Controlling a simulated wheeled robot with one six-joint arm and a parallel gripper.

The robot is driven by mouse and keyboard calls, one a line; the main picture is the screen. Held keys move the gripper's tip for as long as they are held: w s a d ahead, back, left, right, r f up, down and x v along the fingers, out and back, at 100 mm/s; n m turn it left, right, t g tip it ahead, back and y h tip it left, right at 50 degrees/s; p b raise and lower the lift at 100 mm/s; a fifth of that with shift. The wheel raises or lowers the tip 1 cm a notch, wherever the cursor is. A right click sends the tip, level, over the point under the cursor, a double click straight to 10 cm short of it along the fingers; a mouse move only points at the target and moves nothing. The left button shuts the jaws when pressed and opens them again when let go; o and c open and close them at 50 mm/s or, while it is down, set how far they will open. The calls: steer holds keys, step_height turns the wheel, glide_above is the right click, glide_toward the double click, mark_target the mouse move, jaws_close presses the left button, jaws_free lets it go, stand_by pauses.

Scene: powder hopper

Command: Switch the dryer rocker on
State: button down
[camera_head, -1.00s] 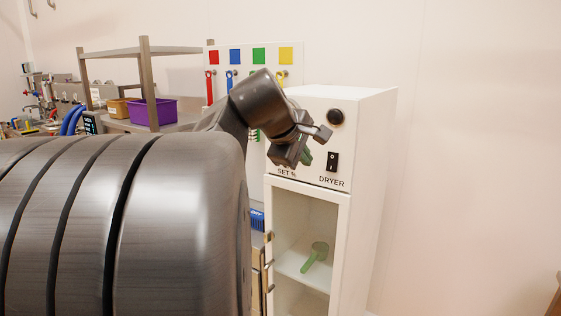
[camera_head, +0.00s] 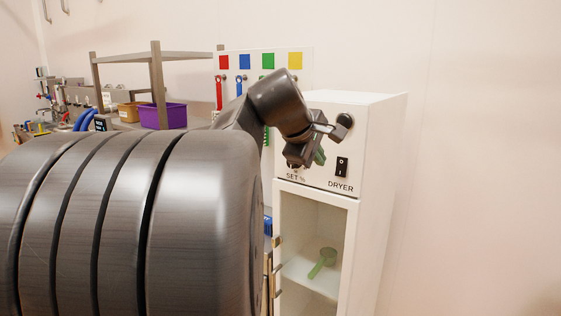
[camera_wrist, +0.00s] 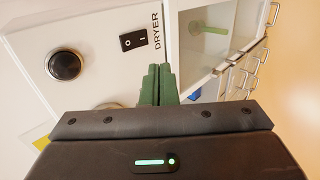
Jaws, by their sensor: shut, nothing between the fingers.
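The dryer (camera_head: 380,140) is a white cabinet on the right in the head view. Its black rocker (camera_head: 342,167) sits on the front panel above the DRYER label. The rocker also shows in the wrist view (camera_wrist: 133,40), with its O and I marks; which side is pressed I cannot tell. My gripper (camera_head: 320,156) is in front of the panel, left of the rocker in the head view. In the wrist view its green fingertips (camera_wrist: 158,84) are together with nothing between them, below the rocker in the picture and apart from it.
A round black knob (camera_head: 345,121) is above the rocker. Another dial by SET % (camera_head: 296,165) is partly hidden by my gripper. Below is a glazed compartment (camera_head: 313,235) with a green scoop (camera_head: 322,263). A shelf with a purple bin (camera_head: 163,116) stands left. The wall right of the dryer is bare.

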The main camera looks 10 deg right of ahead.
mark_target(340, 175)
steer(key=shift+w+d+r+p+x, duration=0.2)
steer(key=shift+r+p+x, duration=0.15)
steer(key=shift+x, duration=1.7)
steer(key=shift+w+d+r+p+x, duration=0.2)
steer(key=shift+p+x, duration=0.2)
steer(key=shift+x, duration=1.65)
steer(key=shift+w+d+r+p+x, duration=0.15)
steer(key=shift+r+p+x, duration=0.2)
steer(key=shift+x, duration=1.65)
steer(key=shift+d+f, duration=0.1)
steer(key=shift+w+d+f, duration=0.15)
steer(key=shift+r, duration=0.2)
